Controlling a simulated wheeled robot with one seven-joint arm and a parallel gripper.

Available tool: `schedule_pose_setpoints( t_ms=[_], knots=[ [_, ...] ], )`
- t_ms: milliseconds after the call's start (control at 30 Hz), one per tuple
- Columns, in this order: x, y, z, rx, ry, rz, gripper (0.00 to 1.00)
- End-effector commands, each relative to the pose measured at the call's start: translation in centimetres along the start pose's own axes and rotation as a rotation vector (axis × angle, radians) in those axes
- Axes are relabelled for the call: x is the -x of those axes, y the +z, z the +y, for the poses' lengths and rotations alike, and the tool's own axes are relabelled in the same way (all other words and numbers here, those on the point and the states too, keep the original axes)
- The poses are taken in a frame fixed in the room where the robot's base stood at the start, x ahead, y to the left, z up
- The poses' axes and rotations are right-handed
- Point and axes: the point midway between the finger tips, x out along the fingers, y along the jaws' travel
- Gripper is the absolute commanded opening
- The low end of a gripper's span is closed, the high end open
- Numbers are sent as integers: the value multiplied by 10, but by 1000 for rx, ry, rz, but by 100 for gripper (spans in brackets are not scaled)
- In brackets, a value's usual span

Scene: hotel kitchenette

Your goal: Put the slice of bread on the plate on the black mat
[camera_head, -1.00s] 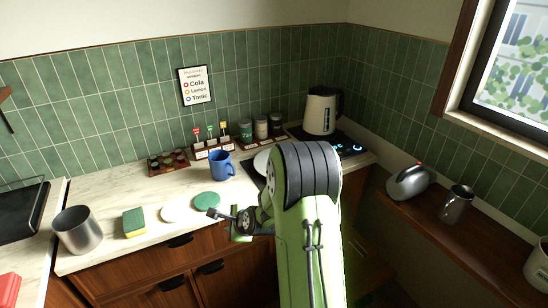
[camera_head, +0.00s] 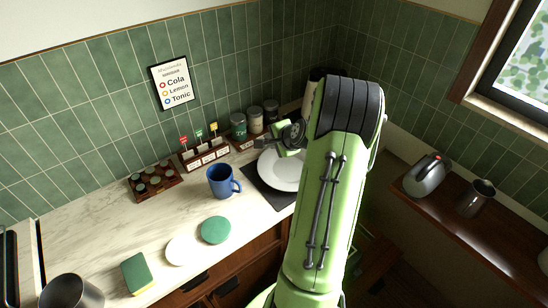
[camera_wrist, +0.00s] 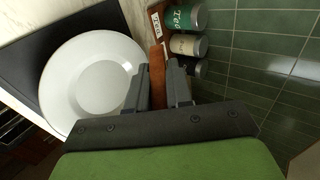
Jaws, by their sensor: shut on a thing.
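My gripper (camera_head: 268,143) is over the back of the counter, just behind the plate in the picture. In the wrist view, my gripper (camera_wrist: 160,88) is shut on the slice of bread (camera_wrist: 157,72), which shows as a thin brown edge between the fingers. I cannot make out the bread in the head view. The white plate (camera_head: 278,181) lies on the black mat (camera_head: 264,197) and is empty where it shows; my arm hides its right part. In the wrist view the plate (camera_wrist: 95,82) is left of the fingers, on the mat (camera_wrist: 22,62).
Several jars (camera_head: 255,120) stand by the wall behind the plate, close to my gripper; they also show in the wrist view (camera_wrist: 185,45). A blue mug (camera_head: 220,182) stands left of the mat. A green disc (camera_head: 216,230), a white disc (camera_head: 182,250) and a sponge (camera_head: 137,273) lie in front.

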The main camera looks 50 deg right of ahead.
Motion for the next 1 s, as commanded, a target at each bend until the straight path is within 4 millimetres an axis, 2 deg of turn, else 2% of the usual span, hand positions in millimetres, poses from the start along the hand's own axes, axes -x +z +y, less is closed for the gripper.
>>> schedule_pose_setpoints(
  t_ms=[167, 633, 733, 967, 1000],
  knots=[
    [-10, 0, 12, -1, 0, 1, 0],
    [-61, 1, 72, 0, 0, 0, 0],
    [-66, 0, 78, 0, 0, 0, 0],
    [-65, 0, 76, 0, -1, 0, 0],
    [-64, 0, 76, 0, 0, 0, 21]
  ],
)
